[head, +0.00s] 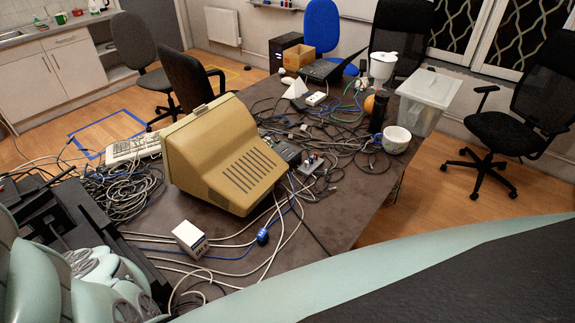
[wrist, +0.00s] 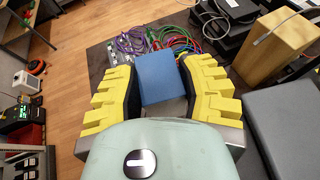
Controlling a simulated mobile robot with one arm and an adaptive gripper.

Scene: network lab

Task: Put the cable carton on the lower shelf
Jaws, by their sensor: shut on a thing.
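My gripper (wrist: 160,84) shows in the wrist view with its yellow ribbed fingers on both sides of a blue box (wrist: 161,74). It is shut on this box, whose near, lower part is greyish and partly hidden by my gripper's body. No label on it can be read. In the head view a small white carton (head: 190,239) with dark print stands on the dark table (head: 330,222), in front of the beige monitor. I cannot tell for sure which of the two is the cable carton. An open shelf unit (wrist: 14,42) shows at the left edge of the wrist view.
The table is crowded with the beige monitor (head: 222,152), tangled cables (head: 125,190) and a clear plastic bin (head: 428,95). Chairs (head: 525,105) stand around it. Bare wooden floor (wrist: 75,85) lies left in the wrist view, with devices (wrist: 22,115) at its far left.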

